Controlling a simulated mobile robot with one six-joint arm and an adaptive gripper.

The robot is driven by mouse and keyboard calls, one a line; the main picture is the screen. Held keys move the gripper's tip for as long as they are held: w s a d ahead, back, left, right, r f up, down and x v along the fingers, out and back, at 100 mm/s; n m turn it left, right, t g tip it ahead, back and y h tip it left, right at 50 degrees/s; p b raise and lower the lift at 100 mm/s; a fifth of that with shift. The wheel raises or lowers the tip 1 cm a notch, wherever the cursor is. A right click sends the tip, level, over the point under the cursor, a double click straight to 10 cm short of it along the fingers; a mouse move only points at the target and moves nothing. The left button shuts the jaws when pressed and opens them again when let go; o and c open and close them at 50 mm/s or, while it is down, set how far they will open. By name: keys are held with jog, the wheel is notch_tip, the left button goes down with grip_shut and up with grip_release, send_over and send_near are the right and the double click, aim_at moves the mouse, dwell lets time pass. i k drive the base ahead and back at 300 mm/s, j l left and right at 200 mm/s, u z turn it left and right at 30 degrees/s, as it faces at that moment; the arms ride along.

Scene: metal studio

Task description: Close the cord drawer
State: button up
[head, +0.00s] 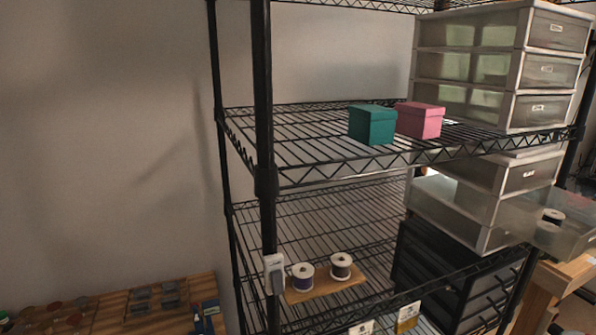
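A translucent drawer (518,219) stands pulled out from the lower drawer unit on the right side of the lower shelf. It juts out past the front of the shelf, to the right. A dark spool (553,216) with a pale rim sits inside it near its front. This looks like the cord drawer, though I can read no label on it. The drawer (520,174) just above it is shut. My gripper is not in view.
An upper drawer unit (500,62) has its drawers shut. A teal box (372,125) and a pink box (419,120) stand on the upper shelf. Two spools (302,276) (341,266) stand on a wooden board below. A black drawer unit (440,277) stands under the open drawer.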

aim_at(520, 215)
jog(key=z, duration=1.65)
jog(key=i+l, duration=0.4)
jog(key=i, duration=0.15)
jog(key=i+l+z, duration=0.1)
jog(key=i+l, duration=0.25)
jog(key=i, duration=0.15)
